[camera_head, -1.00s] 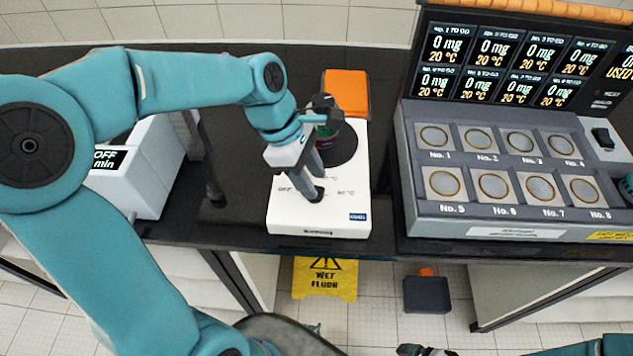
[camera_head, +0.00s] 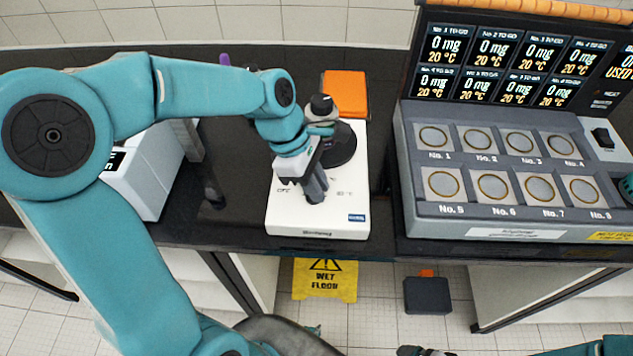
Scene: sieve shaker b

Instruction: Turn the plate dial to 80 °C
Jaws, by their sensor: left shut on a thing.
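The white plate unit (camera_head: 345,215) stands on the dark bench, with a round black plate (camera_head: 340,150) on its top. My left gripper (camera_head: 315,194) reaches down onto the front of the unit and is shut on the plate dial. The fingers hide the dial, and small printed marks show on either side of them. I cannot read the dial's setting. A small part of my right gripper (camera_head: 425,350) shows at the bottom edge, too little to tell its jaws.
An orange block (camera_head: 345,94) lies behind the unit. A white device (camera_head: 145,170) stands to the left. A grey station (camera_head: 510,218) with several numbered wells and displays stands close on the right. A yellow wet floor sign (camera_head: 325,280) stands below the bench front.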

